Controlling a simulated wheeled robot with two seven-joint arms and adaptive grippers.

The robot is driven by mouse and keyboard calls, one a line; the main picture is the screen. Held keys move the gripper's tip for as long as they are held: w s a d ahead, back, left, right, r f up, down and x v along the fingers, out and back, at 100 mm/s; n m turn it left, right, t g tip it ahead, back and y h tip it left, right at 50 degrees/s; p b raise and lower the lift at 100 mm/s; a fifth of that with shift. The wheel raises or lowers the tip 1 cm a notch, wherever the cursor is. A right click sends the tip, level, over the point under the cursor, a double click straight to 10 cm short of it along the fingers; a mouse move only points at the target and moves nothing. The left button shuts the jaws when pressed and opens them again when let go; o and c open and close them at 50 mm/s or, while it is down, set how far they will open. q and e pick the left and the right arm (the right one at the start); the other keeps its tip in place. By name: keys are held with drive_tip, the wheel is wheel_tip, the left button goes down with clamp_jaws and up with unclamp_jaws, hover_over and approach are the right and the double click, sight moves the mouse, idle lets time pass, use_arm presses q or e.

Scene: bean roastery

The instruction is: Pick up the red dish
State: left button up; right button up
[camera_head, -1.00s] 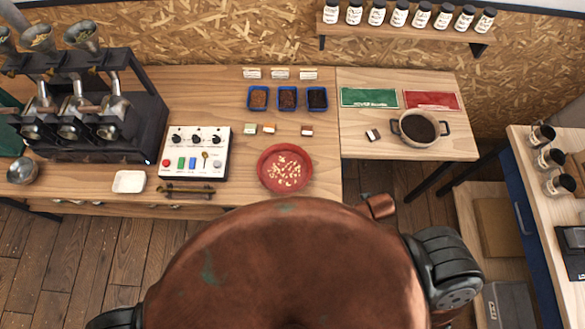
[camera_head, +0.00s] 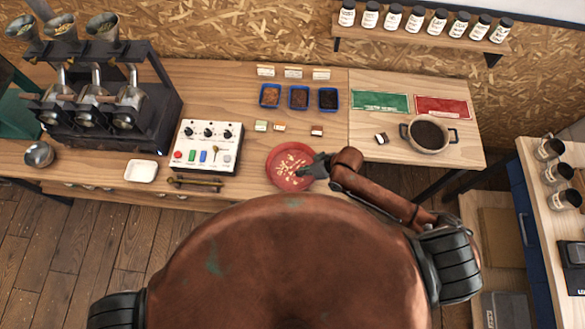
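The red dish (camera_head: 278,179) is round and shallow and lies near the front edge of the wooden table, with pale beans in it. My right gripper (camera_head: 311,171) is at the dish's right rim and overlaps it in the picture. Its fingers are small and dark here, and I cannot tell whether they are open, shut or touching the rim. The gripper hides part of the dish's right side. My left gripper is not in view.
A white control panel (camera_head: 207,147) and a small white dish (camera_head: 141,171) stand to the left. Blue trays (camera_head: 299,98) and small blocks (camera_head: 317,131) lie behind the dish. A two-handled pot (camera_head: 429,134) stands at the right.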

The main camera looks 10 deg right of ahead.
drive_tip(key=m, duration=0.2)
approach(314, 153)
wheel_tip(314, 153, down, 2)
drive_tip(key=a, duration=0.2)
drive_tip(key=shift+w+d+f+g+h, duration=0.15)
drive_tip(key=shift+d+f+g+h, duration=0.2)
drive_tip(key=shift+d+g+h, duration=0.1)
drive_tip(key=x, duration=0.2)
drive_tip(key=p+x, duration=0.1)
drive_tip(key=x, duration=0.1)
drive_tip(key=w+x, duration=0.1)
drive_tip(key=x, duration=0.1)
drive_tip(key=shift+w+a, duration=0.15)
drive_tip(key=shift+a, duration=0.35)
drive_tip(key=shift+w+a+f, duration=0.1)
drive_tip(key=shift+f, duration=0.2)
clamp_jaws()
drive_tip(key=shift+r, duration=0.15)
